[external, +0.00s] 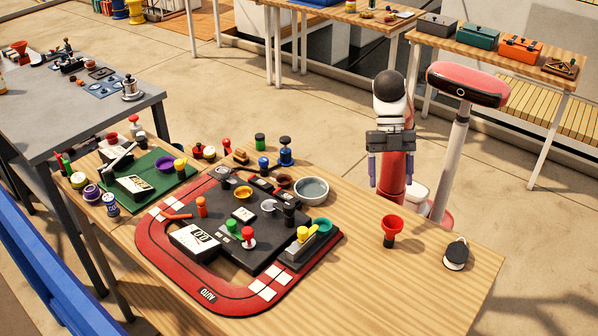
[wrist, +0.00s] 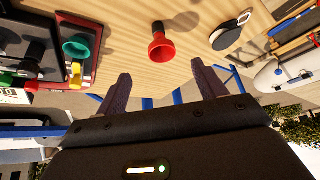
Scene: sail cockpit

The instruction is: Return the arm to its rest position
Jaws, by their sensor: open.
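My gripper (external: 391,172) hangs at the far edge of the wooden table (external: 420,275), in front of my red column in the external view. Its two purple-grey fingers are spread apart with nothing between them. In the wrist view my gripper (wrist: 163,88) shows open and empty, with the tabletop beyond the fingers. The arm looks folded close to my body, with its elbow up. A red funnel-like cup (external: 391,229) stands on the table nearest to my gripper, apart from it. The cup also shows in the wrist view (wrist: 161,48).
A black-and-white round item (external: 456,254) lies near the table's right end. A grey bowl (external: 311,189) stands at the board's far edge. The table's front right is clear.

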